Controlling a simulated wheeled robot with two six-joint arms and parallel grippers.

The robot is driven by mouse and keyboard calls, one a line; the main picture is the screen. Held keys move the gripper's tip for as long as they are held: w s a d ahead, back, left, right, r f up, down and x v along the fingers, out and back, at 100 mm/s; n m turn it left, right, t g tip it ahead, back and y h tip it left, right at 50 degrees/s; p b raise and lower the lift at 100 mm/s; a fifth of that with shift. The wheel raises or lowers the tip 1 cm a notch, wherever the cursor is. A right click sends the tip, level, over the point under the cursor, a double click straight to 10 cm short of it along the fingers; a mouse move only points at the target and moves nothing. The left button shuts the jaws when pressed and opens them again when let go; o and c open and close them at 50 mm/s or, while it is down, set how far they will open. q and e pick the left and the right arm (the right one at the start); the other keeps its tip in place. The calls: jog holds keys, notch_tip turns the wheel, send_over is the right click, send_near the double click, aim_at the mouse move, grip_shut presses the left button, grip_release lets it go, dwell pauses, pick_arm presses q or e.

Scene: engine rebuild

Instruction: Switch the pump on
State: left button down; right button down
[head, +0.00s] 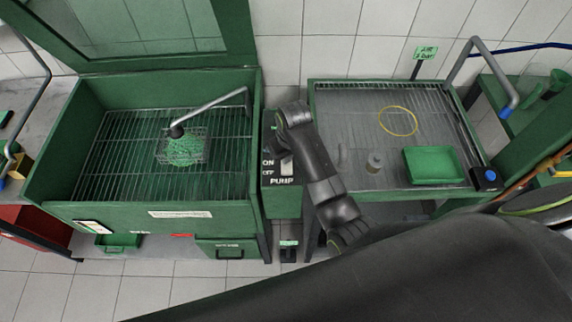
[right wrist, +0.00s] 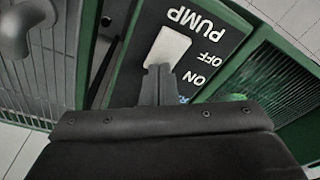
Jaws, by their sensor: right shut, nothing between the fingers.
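The pump switch box (head: 281,204) is a green and black panel lettered ON, OFF and PUMP, between the two green benches. Its white rocker (head: 287,167) sits beside the ON and OFF letters; it also shows in the right wrist view (right wrist: 168,46). My right gripper (right wrist: 158,75) is shut and empty, its fingertips at the rocker's ON-side end. I cannot tell whether they touch it or which way it is tilted. In the head view my right wrist hangs over the box and the fingertips are hard to make out. My left gripper is not in view.
The green wash tank (head: 258,205) stands left, lid raised, with a bent nozzle (head: 212,108) over a wire basket (head: 161,154).

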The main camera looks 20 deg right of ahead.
notch_tip(320, 180, up, 2)
jog(key=shift+r+p, duration=0.25)
jog(key=shift+p, duration=0.55)
jog(key=shift+r, duration=0.15)
notch_tip(320, 180, up, 4)
jog(key=shift+r, duration=0.1)
